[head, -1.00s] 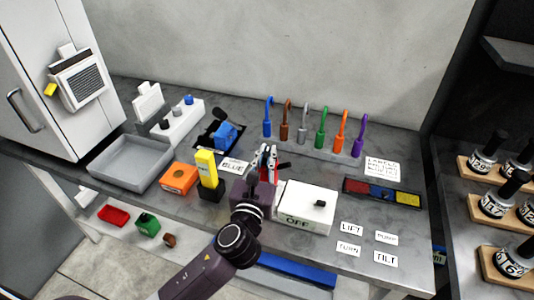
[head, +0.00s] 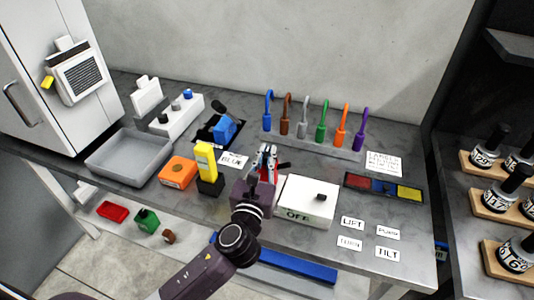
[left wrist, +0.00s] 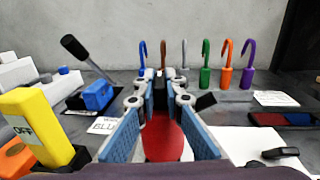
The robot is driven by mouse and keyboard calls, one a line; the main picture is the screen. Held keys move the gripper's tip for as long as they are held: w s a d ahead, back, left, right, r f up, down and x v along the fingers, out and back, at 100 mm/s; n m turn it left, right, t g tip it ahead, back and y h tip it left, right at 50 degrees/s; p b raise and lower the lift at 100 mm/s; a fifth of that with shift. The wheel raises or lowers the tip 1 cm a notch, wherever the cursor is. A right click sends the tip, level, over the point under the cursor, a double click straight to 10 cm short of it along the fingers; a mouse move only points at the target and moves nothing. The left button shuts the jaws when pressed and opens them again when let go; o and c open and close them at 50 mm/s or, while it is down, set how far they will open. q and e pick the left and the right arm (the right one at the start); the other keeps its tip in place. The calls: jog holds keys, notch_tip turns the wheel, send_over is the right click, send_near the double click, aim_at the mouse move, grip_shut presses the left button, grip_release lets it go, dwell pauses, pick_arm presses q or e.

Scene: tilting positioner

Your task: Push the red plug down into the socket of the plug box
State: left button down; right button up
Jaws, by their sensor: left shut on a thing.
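The red plug (left wrist: 165,140) shows between the two blue-padded fingers in the left wrist view; its lower end is hidden. My left gripper (head: 268,152) is shut on it, and its fingers also show in the left wrist view (left wrist: 160,88). The white box (head: 305,198), marked OFF and with a small black knob, seems to be the plug box. It stands just right of the gripper and also shows in the left wrist view (left wrist: 240,145). I see no socket opening, and cannot tell whether the plug touches the box. My right gripper is out of view.
A yellow block (head: 206,160) on a black base and an orange box (head: 178,171) stand left of the gripper. A blue device with a lever (head: 224,132) is behind. Several coloured hooks (head: 303,120) stand at the back. A grey tray (head: 130,157) is at left.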

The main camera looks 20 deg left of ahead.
pick_arm(q)
jog(key=shift+f, duration=0.2)
jog(key=c, duration=2)
grip_release()
jog(key=shift+o, duration=0.2)
jog(key=shift+f, duration=0.1)
jog(key=shift+s, duration=0.15)
jog(key=s+d, duration=0.1)
jog(key=s, duration=1)
jog(key=shift+s, duration=0.35)
